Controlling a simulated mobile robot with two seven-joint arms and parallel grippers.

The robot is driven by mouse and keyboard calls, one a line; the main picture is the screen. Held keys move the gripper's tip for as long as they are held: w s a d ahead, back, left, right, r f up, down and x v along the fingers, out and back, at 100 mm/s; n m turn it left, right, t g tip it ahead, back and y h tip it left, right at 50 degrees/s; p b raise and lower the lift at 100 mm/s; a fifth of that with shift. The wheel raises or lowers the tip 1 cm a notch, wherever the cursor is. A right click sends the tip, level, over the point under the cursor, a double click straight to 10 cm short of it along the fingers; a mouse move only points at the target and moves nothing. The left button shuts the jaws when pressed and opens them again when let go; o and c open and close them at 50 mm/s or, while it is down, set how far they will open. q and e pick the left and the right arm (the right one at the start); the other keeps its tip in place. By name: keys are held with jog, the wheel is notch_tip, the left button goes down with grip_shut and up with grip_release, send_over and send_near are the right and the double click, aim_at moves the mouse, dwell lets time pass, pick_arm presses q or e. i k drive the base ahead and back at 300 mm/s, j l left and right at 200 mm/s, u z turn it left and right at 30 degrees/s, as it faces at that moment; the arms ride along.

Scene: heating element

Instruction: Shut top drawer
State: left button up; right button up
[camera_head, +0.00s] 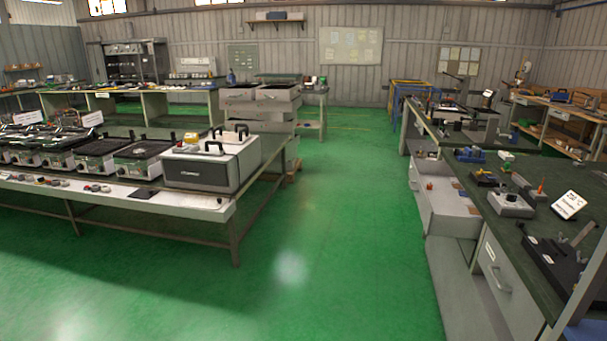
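A grey drawer (447,212) stands pulled out from under the dark-topped workbench on the right. A few small items, one of them reddish, lie inside it. Another drawer front with a handle (499,279) sits nearer me under the same bench and looks closed. A grey cabinet (262,105) at the back centre has open-topped, tray-like parts at its top; I cannot tell whether these are pulled-out drawers. Neither of my grippers is in view.
The right workbench (533,228) carries tools and small devices. On the left, a long table (155,205) holds a row of burner-like units and a large grey box (212,165). The green floor (335,220) between them is clear.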

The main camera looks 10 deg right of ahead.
aim_at(446, 210)
jog(key=i+l+z, duration=0.1)
jog(key=i+z, duration=0.6)
jog(key=i+j+z, duration=0.1)
jog(key=i+z, duration=0.25)
jog(key=i+j+z, duration=0.2)
jog(key=i, duration=0.15)
jog(key=i+j+z, duration=0.15)
jog(key=i, duration=0.4)
jog(key=i+j+z, duration=0.15)
jog(key=i, duration=0.4)
jog(key=i+j+z, duration=0.2)
jog(key=i+j, duration=0.2)
jog(key=i, duration=0.15)
jog(key=i+j+z, duration=0.15)
jog(key=i+j, duration=0.2)
jog(key=i, duration=0.15)
